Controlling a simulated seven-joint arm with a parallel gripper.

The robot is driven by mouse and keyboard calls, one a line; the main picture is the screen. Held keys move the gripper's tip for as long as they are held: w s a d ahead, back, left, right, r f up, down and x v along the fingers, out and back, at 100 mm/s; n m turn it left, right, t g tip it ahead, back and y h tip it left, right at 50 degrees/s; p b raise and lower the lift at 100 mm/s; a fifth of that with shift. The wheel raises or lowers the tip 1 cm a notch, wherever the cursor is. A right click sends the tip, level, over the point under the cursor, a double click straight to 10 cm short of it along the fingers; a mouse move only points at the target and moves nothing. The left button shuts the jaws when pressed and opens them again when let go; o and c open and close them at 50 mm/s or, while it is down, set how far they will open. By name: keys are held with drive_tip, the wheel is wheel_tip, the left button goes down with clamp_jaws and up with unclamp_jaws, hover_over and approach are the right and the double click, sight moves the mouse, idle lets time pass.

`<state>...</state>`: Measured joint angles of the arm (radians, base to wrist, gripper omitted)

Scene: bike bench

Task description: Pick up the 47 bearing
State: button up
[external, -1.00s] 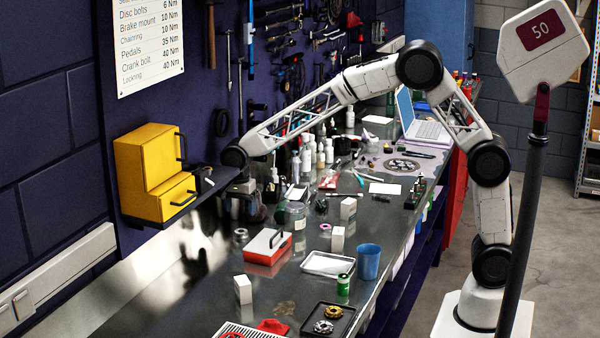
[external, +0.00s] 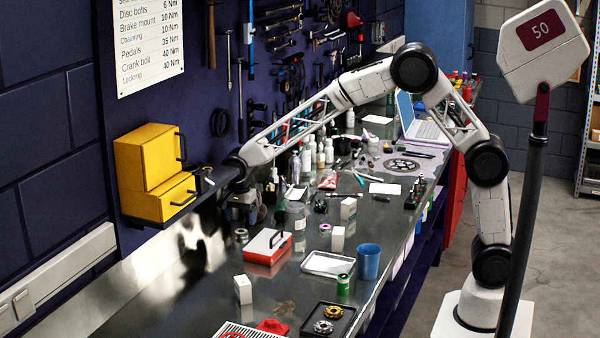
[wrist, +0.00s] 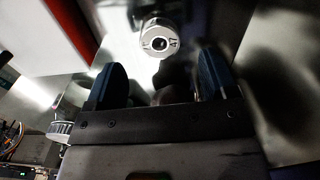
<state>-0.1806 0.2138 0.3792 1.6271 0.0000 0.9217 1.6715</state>
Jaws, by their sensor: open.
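The 47 bearing (wrist: 160,38) is a small silver ring with a dark centre and "47" marked on its face. In the wrist view it lies on the bench just beyond my fingertips. In the external view it (external: 241,236) lies left of a red-and-white box. My gripper (wrist: 160,78) is open, its two blue fingers apart with nothing held between them. The bearing appears ahead of the gap, not between the fingers. In the external view my gripper (external: 245,210) is small and dark, above and behind the bearing; its fingertips are hard to make out there.
The red-and-white box (external: 267,246) stands close beside the bearing. A yellow cabinet (external: 155,172) sits on a shelf (external: 205,190) near my wrist. Bottles (external: 306,160) and a jar (external: 296,215) stand behind. Bare bench (external: 195,290) lies to the front left.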

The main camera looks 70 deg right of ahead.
drive_tip(key=shift+f, duration=2.2)
drive_tip(key=c, duration=1.1)
drive_tip(key=shift+r, duration=5.05)
